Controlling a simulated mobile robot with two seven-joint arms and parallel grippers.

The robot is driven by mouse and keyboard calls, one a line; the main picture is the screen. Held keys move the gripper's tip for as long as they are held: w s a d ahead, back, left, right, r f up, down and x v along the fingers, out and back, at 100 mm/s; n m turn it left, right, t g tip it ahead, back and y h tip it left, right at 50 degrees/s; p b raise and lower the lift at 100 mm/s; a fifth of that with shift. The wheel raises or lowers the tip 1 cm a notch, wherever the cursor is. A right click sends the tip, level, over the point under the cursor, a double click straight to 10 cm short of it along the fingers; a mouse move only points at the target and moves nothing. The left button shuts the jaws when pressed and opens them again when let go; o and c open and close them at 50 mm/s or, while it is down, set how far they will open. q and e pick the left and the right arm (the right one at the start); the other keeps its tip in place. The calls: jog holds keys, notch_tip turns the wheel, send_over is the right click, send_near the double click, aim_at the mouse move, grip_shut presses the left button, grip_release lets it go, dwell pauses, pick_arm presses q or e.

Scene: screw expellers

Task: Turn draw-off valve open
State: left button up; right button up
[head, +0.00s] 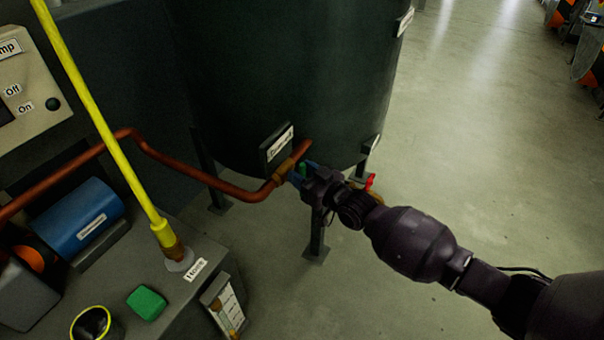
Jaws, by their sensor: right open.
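The draw-off valve sits at the foot of the dark tank (290,70), on the copper pipe (238,190), just below a small label plate (278,145). A small green handle (303,169) shows there, and the valve body is mostly hidden by my gripper. My right gripper (303,172) is open at the valve, with its bluish fingertips on either side of the green handle. I cannot tell if they touch it. My left gripper is not in view.
A red valve handle (370,181) shows just behind my right wrist. A yellow hose (105,125) rises from a bench with a blue motor (78,220) and a green block (146,302). The tank's legs stand below. Open floor (480,150) lies to the right.

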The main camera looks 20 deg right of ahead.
grip_shut()
